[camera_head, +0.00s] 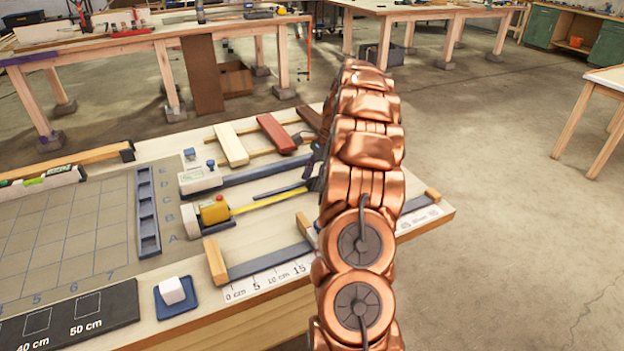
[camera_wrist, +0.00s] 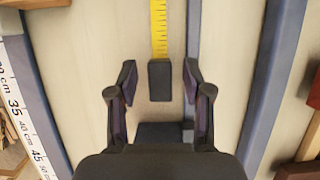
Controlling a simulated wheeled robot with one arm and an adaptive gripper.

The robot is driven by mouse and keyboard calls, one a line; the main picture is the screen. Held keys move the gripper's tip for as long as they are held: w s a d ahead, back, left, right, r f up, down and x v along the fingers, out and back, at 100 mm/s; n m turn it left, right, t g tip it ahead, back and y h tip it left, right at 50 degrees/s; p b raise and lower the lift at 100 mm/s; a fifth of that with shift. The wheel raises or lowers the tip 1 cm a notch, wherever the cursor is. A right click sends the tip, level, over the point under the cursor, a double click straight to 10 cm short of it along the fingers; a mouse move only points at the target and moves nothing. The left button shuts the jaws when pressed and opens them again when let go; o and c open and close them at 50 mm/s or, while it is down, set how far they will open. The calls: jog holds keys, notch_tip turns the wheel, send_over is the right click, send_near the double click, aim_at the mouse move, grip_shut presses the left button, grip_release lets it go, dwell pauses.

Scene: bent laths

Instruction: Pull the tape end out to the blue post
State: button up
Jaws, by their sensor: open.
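The yellow tape (camera_head: 270,200) runs right from its orange-yellow case (camera_head: 214,210) and passes out of sight behind my copper arm. In the wrist view the yellow tape (camera_wrist: 159,30) comes down from the top and ends in a dark end tab (camera_wrist: 159,82). My gripper (camera_wrist: 160,75) is open, with one finger on each side of the tab and a visible gap on both sides. A dark block (camera_wrist: 160,132), partly hidden by my gripper's body, lies beyond the tab, in line with the tape. I cannot tell whether this is the blue post.
A blue-grey rail (camera_wrist: 265,90) runs along the tape's right in the wrist view, and a ruler strip (camera_head: 270,280) lies along the bench's front. Red (camera_head: 276,133) and pale wooden blocks (camera_head: 231,145) lie behind. A white cube (camera_head: 172,290) sits on a blue tray.

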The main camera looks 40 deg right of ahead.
jog(key=shift+a+f, duration=0.1)
jog(key=shift+f, duration=0.2)
grip_shut()
dwell(0.4)
